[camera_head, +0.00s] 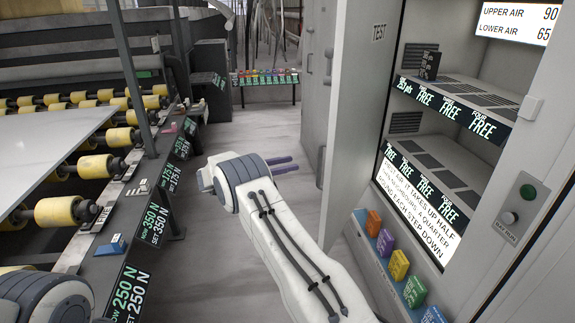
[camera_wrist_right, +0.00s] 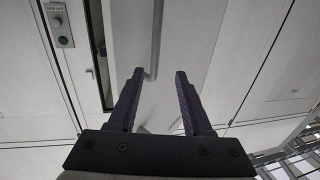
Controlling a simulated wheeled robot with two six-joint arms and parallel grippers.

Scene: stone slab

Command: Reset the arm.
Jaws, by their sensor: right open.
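My right arm (camera_head: 290,240) reaches forward from the lower middle of the head view, over the aisle floor. My right gripper (camera_head: 285,164) has dark purple fingers pointing right, towards the grey cabinet side. In the right wrist view the right gripper (camera_wrist_right: 157,78) is open with nothing between its fingers. A long door handle (camera_wrist_right: 156,40) shows beyond the fingertips against pale panels; whether they touch it I cannot tell. Part of my left arm (camera_head: 45,297) shows at the lower left; its gripper is outside the view.
A tall cabinet (camera_head: 350,130) with lit shelves (camera_head: 440,155) stands close on the right, with several coloured blocks (camera_head: 385,243) along its lower ledge. A roller conveyor (camera_head: 70,210) bearing a pale slab (camera_head: 45,140) runs along the left. The grey floor (camera_head: 215,265) between is clear.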

